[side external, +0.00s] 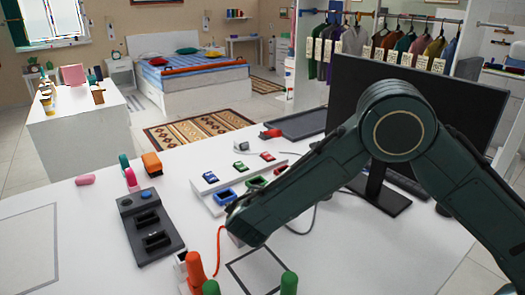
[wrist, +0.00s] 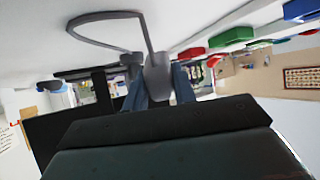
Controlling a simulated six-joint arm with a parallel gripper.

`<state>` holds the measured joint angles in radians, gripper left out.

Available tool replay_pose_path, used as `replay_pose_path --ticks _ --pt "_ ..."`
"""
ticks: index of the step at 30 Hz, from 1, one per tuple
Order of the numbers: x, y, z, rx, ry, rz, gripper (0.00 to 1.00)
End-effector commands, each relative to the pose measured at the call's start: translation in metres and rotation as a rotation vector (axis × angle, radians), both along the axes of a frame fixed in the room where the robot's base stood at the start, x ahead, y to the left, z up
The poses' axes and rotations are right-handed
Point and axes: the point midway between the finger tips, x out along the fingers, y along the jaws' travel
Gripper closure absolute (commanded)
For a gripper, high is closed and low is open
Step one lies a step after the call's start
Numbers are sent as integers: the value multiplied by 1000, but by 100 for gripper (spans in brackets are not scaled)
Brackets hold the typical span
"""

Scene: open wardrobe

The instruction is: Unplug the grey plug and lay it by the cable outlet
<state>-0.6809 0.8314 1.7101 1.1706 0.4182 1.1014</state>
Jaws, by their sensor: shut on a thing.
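The grey plug (wrist: 156,78) sits between the two blue-grey fingers of my gripper (wrist: 160,88) in the wrist view, and the gripper is shut on it. A grey cable (wrist: 146,35) runs from the plug and bends in a wide loop. In the side view the cable (side external: 314,215) curves over the white table beside my forearm. My arm hides the fingers and most of the plug there. I cannot tell whether the plug is touching a socket. I cannot make out the cable outlet with certainty in either view.
White strips with blue, green and red pieces (side external: 225,196) lie just beyond my gripper. A dark two-slot device (side external: 150,228) stands left, with orange and green handles (side external: 196,272) in front. A monitor (side external: 375,110) stands behind my arm. A black square outline (side external: 258,272) encloses bare table.

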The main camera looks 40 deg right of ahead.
Motion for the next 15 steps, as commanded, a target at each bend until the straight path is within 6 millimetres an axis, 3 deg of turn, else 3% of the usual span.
replay_pose_path --ticks 15 --pt "0 0 -18 0 0 0 100"
